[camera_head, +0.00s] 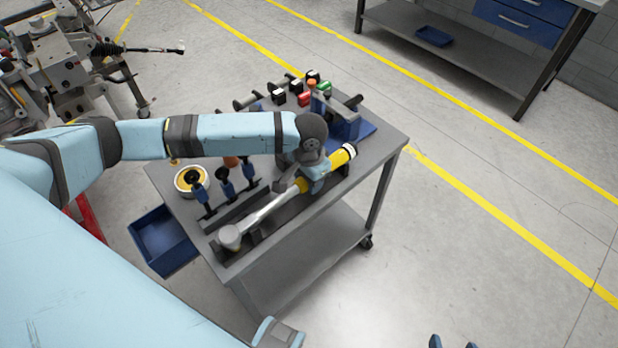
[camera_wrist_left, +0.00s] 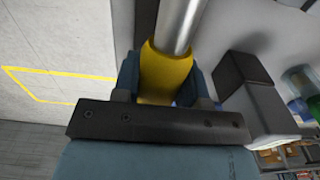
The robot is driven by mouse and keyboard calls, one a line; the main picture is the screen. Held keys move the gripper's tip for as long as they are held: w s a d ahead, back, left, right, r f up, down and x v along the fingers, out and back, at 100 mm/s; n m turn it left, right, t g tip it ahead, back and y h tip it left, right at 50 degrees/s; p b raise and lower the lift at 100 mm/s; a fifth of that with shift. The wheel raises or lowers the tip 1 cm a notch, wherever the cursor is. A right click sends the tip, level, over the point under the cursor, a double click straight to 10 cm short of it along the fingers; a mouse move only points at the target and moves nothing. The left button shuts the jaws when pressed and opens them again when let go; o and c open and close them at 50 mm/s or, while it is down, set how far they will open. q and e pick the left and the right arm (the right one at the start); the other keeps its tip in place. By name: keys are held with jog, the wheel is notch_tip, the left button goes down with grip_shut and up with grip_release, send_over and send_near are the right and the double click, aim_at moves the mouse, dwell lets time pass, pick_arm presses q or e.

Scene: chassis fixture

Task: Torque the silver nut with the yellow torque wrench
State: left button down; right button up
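The torque wrench has a yellow handle (camera_head: 342,156), a silver shaft (camera_head: 262,212) and a round head (camera_head: 230,237). It lies lengthwise along the near side of the grey cart, over a dark rack. My left gripper (camera_head: 313,182) is at the handle. In the left wrist view, its blue fingers lie against both sides of the yellow handle (camera_wrist_left: 165,75), with the silver shaft (camera_wrist_left: 182,25) running out beyond. My right gripper (camera_head: 452,342) barely shows at the bottom edge, its two fingertips apart and empty. I cannot make out the silver nut on the chassis (camera_head: 65,65).
The grey cart (camera_head: 300,280) also carries several dark tools in a rack, a round yellow-rimmed container (camera_head: 190,180) and colored items at the back. A blue bin (camera_head: 165,240) is at the cart's left. A workbench (camera_head: 480,50) stands at back right. The floor right of the cart is clear.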

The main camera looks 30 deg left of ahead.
pick_arm(q)
jog(key=shift+r, duration=0.15)
jog(key=shift+w+r+p, duration=0.1)
jog(key=shift+r+p, duration=0.65)
jog(key=shift+p, duration=0.3)
jog(key=shift+r+p, duration=0.85)
jog(key=shift+p, duration=0.25)
notch_tip(320, 180, up, 3)
jog(key=p, duration=0.3)
jog(key=shift+f+p, duration=0.1)
jog(key=shift+p, duration=0.25)
jog(key=shift+r+p, duration=0.4)
jog(key=shift+p, duration=0.15)
pick_arm(e)
notch_tip(320, 180, up, 8)
jog(key=shift+d+n, duration=0.2)
jog(key=shift+n, duration=0.1)
jog(key=shift+s, duration=0.1)
pick_arm(q)
jog(key=shift+r, duration=0.1)
pick_arm(e)
jog(key=shift+r, duration=0.1)
